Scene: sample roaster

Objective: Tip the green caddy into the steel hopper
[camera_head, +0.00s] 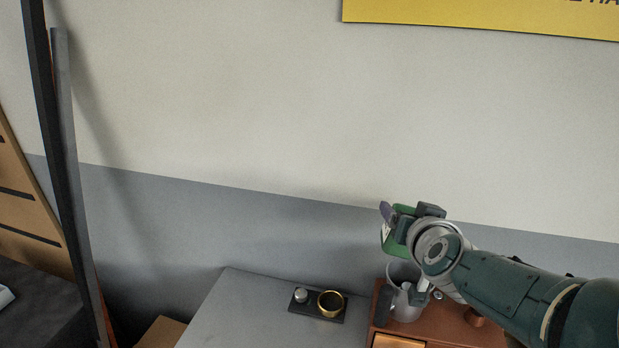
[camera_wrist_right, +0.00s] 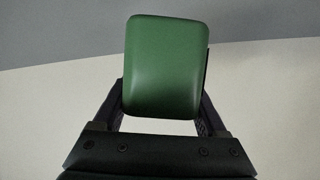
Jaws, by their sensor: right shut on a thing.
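My right gripper (camera_head: 403,228) is shut on the green caddy (camera_head: 387,240), which is partly hidden behind the gripper and wrist. In the right wrist view the caddy (camera_wrist_right: 166,65) fills the space between the two fingers, with one smooth rounded face toward the camera. In the head view the caddy is held up in front of the grey wall band. A steel-coloured vessel, which looks like the hopper (camera_head: 406,309), stands below it on a brown body. My arm hides part of this vessel, and its inside cannot be made out. My left gripper is not in view.
A brown wooden-looking cabinet or machine body (camera_head: 455,328) bears the steel vessel. To its left a dark tray (camera_head: 313,312) with a brass ring (camera_head: 331,303) and a small silver knob (camera_head: 301,295) lies on a grey tabletop (camera_head: 240,315). Much of that top is clear.

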